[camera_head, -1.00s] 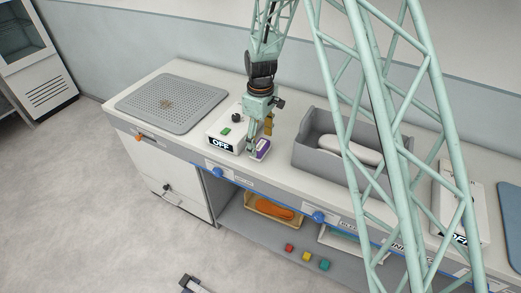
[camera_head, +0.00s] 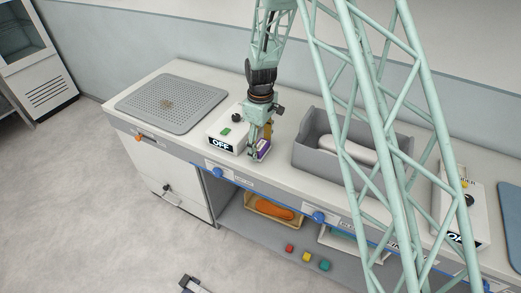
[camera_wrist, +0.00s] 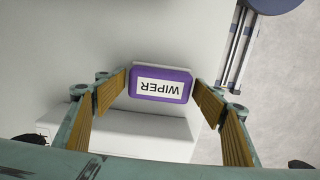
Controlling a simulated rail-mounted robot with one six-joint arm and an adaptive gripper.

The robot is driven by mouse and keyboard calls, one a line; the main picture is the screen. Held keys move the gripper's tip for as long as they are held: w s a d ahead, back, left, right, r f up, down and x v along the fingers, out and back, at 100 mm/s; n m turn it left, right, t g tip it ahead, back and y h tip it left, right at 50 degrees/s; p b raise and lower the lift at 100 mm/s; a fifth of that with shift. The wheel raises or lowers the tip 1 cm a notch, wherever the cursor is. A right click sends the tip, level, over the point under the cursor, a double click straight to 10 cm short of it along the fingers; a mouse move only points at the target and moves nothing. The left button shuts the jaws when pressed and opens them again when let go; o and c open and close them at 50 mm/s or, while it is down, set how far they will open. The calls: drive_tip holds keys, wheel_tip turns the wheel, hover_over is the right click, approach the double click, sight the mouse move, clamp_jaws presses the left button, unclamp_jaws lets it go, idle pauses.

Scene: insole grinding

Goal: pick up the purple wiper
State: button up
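The purple wiper (camera_wrist: 161,84) has a white label reading WIPER and lies on the pale worktop (camera_wrist: 188,30). In the head view the wiper (camera_head: 263,149) is beside the white OFF box and partly hidden by my gripper. My gripper (camera_head: 259,148) points down over it. In the wrist view my gripper (camera_wrist: 160,97) is open, with one yellow-padded finger on each side of the wiper. A gap shows between the left pad and the wiper; the right pad is very near its end, and I cannot tell whether it touches.
The white OFF box (camera_head: 221,130) stands just left of my gripper. A grey bin (camera_head: 309,156) with white insole-like pieces is to the right. A grey perforated mat (camera_head: 150,106) lies at the left. The worktop's front edge is close to the wiper.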

sight(260, 145)
drive_tip(key=c, duration=0.6)
drive_tip(key=shift+r, duration=0.2)
drive_tip(key=shift+c, duration=0.3)
drive_tip(key=shift+r, duration=1.6)
drive_tip(key=s+d+r, duration=0.1)
drive_tip(key=s+d, duration=0.3)
drive_tip(key=s, duration=1.1)
drive_tip(key=shift+s+d+r, duration=0.2)
drive_tip(key=shift+o, duration=0.9)
drive_tip(key=shift+w, duration=0.1)
drive_tip(key=shift+c, duration=0.6)
